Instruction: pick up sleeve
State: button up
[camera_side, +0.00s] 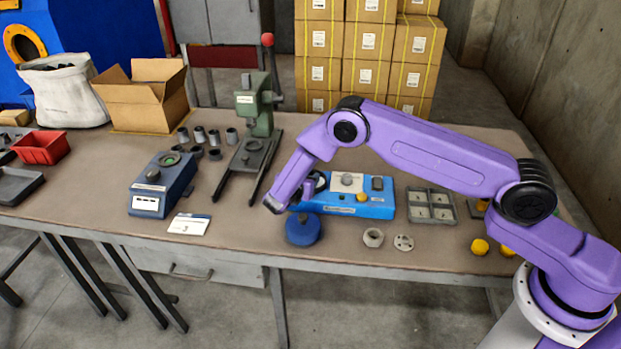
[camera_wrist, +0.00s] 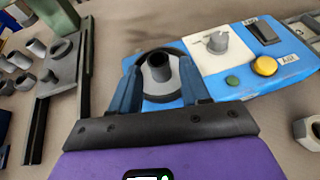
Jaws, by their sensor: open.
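Several grey sleeves (camera_side: 199,134) stand on the table left of the green press; they also show at the left of the wrist view (camera_wrist: 37,47). A dark hollow cylinder (camera_wrist: 158,68), possibly a sleeve, stands in a round black seat on the blue box (camera_side: 372,207). My gripper (camera_wrist: 160,75) is open, its two blue fingers on either side of this cylinder in the wrist view. I cannot tell whether they touch it. In the side view my purple wrist covers most of the fingers at the left end of the blue box.
A green press (camera_side: 256,108) with a red-knobbed lever stands left of the blue box. A round blue object (camera_side: 302,231) is at the table's front. A hex nut (camera_side: 373,237), a holed disc (camera_side: 403,243) and a grey tray (camera_side: 431,205) lie right. A blue-grey device (camera_side: 163,184) stands left.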

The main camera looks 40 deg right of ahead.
aim_at(311, 173)
jog(key=shift+x, duration=2.95)
jog(key=shift+w+a+f, duration=0.1)
jog(key=shift+a+f, duration=0.05)
jog(key=c, duration=0.8)
